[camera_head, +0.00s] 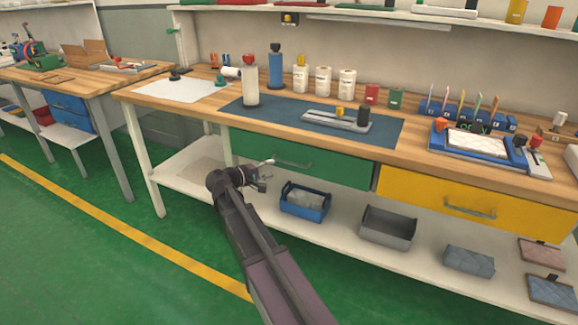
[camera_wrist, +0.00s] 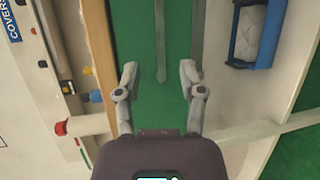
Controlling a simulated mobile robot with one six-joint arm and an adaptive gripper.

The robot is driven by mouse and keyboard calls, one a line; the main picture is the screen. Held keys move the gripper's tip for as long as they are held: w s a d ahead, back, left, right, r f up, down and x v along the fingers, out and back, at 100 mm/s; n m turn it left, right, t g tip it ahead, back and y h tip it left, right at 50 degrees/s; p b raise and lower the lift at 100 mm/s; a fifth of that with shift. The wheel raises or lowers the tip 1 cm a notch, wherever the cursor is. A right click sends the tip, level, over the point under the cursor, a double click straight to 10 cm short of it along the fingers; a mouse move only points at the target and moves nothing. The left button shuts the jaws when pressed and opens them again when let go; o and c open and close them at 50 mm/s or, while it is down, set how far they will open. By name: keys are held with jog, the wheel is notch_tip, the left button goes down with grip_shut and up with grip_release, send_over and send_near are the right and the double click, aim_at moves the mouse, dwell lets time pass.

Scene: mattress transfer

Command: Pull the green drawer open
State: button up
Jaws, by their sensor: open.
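The green drawer (camera_head: 340,171) is under the wooden workbench top and looks shut. Its grey bar handle (camera_head: 292,163) is on the front face. In the wrist view the drawer front (camera_wrist: 137,25) fills the upper middle, and the handle (camera_wrist: 160,38) runs down the picture, its lower end between my two fingers. My gripper (camera_head: 267,174) is at the left part of the drawer front, near the handle's left end. In the wrist view my gripper (camera_wrist: 158,68) is open with nothing held. I cannot tell the depth left between fingertips and handle.
A yellow drawer (camera_head: 480,205) is to the right of the green one. A blue bin (camera_head: 304,203) and a grey bin (camera_head: 388,228) stand on the lower shelf (camera_head: 335,228). Bottles and tools stand on the benchtop. Green floor in front is clear.

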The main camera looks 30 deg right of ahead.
aim_at(291, 163)
jog(key=b+x, duration=0.1)
jog(key=x, duration=0.9)
jog(key=shift+b, duration=0.35)
jog(key=shift+c, duration=0.2)
